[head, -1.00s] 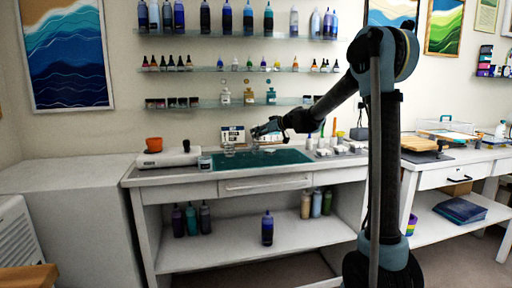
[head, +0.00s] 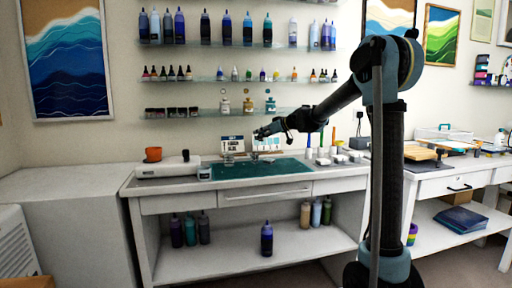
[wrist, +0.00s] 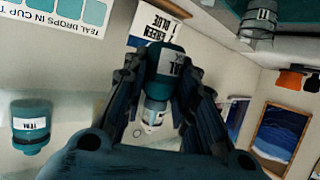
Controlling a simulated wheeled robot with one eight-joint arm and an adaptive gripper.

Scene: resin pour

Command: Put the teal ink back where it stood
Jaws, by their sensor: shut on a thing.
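My gripper (head: 260,133) is raised above the teal mat at the back of the worktop. In the wrist view its fingers (wrist: 166,72) are shut around the teal ink (wrist: 171,62), a small bottle with a teal body and a white label that is only partly readable. In the head view the held bottle is too small to make out clearly. The glass shelves on the wall hold rows of small bottles; a teal-filled bottle (head: 270,103) stands on the lowest shelf. I cannot tell which spot the held ink stood in.
The teal mat (head: 285,167) lies on the worktop with clear cups and printed cards (head: 232,143) behind it. Brushes and small white pots stand at right. The left counter is bare.

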